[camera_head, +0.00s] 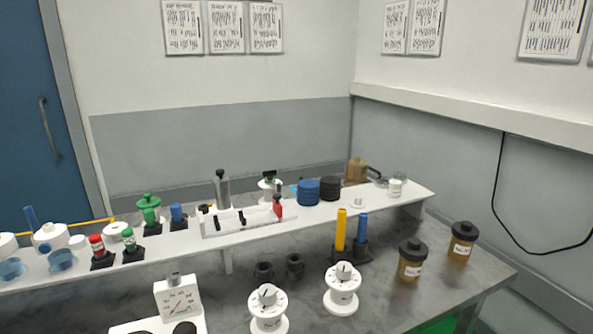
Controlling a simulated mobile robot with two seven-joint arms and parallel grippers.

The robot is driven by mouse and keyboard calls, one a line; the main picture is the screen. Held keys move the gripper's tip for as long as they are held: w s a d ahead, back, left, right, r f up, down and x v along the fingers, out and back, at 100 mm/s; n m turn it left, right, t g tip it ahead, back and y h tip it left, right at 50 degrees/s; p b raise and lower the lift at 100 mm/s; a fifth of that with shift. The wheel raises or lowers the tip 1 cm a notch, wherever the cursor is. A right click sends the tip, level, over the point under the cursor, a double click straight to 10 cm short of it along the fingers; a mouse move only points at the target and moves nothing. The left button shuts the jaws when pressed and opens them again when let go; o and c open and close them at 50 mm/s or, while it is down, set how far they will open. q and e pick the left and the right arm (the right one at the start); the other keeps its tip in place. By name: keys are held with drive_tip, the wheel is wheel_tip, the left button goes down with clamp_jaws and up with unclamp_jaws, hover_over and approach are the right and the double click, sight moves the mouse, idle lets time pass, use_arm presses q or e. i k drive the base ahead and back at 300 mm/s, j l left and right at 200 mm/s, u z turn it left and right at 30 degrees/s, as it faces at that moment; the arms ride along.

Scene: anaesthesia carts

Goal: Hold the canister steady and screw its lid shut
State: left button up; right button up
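I cannot tell for sure which thing is the canister. Two amber jars with white labels and black lids stand upright at the right of the grey counter. The nearer jar (411,268) has its black lid (413,246) on top. The farther jar (461,249) also has a black lid (465,230) on top. How tightly the lids sit is too small to tell. A tan container (356,171) stands at the back of the white shelf, and a grey metal bottle (222,190) stands farther left. Neither of my grippers shows in this view.
A white raised shelf (400,205) crosses the counter (450,285) and holds blue and black disc stacks, a white tray and small bottles. Two white dials (268,311) (342,292), a gauge (180,300) and yellow and blue cylinders (341,230) stand in front. Free counter lies around the jars.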

sight(408, 272)
drive_tip(key=i+l+u, duration=0.1)
drive_tip(key=l, duration=0.25)
drive_tip(key=i+l+u, duration=0.1)
drive_tip(key=l, duration=0.3)
drive_tip(key=i+l, duration=0.1)
drive_tip(key=l, duration=0.25)
drive_tip(key=l+u, duration=0.15)
drive_tip(key=l, duration=0.6)
drive_tip(key=l+u, duration=0.15)
drive_tip(key=l, duration=0.6)
drive_tip(key=k+l+u, duration=0.15)
drive_tip(key=l, duration=0.55)
drive_tip(key=i, duration=0.05)
